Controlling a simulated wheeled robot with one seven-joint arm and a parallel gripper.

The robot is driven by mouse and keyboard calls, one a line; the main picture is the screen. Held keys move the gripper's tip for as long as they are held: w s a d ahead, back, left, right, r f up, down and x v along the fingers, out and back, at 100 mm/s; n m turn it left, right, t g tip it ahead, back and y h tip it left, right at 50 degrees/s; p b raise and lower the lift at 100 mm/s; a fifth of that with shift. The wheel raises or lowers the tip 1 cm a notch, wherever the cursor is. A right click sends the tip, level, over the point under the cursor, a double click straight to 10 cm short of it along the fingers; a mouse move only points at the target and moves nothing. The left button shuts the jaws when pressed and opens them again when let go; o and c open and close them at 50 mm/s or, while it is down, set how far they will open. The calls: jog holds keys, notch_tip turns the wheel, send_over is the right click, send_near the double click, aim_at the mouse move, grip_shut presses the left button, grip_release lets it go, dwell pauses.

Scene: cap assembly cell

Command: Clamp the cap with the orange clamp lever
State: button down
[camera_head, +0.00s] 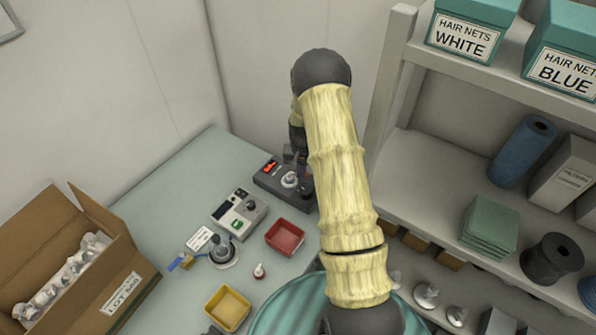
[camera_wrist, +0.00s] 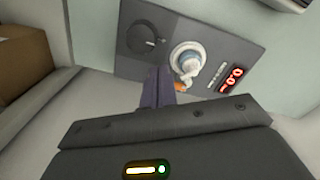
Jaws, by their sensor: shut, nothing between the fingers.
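The dark grey clamp station (camera_head: 268,184) sits on the table at the back, partly hidden by my arm. It also shows in the wrist view (camera_wrist: 207,32). A white round fitting with a pale blue-white cap-like top (camera_wrist: 187,60) stands on it; the fitting (camera_head: 289,181) also shows in the head view. A small orange piece, seemingly the clamp lever (camera_wrist: 181,86), shows beside my fingers, mostly hidden. My gripper (camera_wrist: 157,73) is shut and empty, with its fingertips just left of the lever in the wrist view. I cannot tell whether they touch it.
The station has a black knob (camera_wrist: 146,37) and a red display (camera_wrist: 232,79). A grey device (camera_head: 239,213), red tray (camera_head: 284,237) and yellow tray (camera_head: 228,307) stand nearby. A cardboard box (camera_head: 130,262) is at left, shelves (camera_head: 420,160) at right.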

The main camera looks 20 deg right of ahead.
jog(key=shift+f+b, duration=1.45)
jog(key=shift+f, duration=0.65)
jog(key=shift+d, duration=0.15)
